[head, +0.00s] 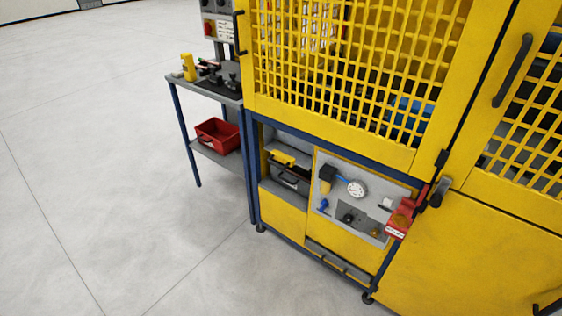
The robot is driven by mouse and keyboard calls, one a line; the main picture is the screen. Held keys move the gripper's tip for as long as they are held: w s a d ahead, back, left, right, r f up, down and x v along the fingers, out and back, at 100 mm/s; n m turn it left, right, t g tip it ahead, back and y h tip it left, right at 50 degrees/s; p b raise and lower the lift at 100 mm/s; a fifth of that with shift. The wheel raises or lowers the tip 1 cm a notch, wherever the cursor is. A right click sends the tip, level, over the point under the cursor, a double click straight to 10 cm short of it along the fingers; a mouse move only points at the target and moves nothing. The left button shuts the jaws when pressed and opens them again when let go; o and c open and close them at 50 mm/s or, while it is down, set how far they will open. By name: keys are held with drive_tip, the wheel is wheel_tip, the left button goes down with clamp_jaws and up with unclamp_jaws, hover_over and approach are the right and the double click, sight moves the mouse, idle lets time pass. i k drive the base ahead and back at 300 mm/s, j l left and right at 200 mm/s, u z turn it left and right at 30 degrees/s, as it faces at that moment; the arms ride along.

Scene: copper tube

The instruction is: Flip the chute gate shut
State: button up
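I cannot make out for certain which part is the chute gate. A recess low in the yellow machine, left of the grey panel, holds a dark box (290,178) with a yellow piece (283,157) above it. A narrow grey trough-like strip (340,262) runs along the bottom, below the panel. Whether either belongs to the chute cannot be told at this size. My gripper is not in view.
The yellow machine (310,121) with mesh doors fills the right. Its grey panel (350,200) carries a round gauge (356,188); a red device (401,215) sits at its right. A side table (208,84) with a red bin (218,136) below stands left. Floor at left is clear.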

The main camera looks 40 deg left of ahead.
sight(286, 156)
drive_tip(key=u, duration=1.2)
drive_tip(key=i, duration=1.35)
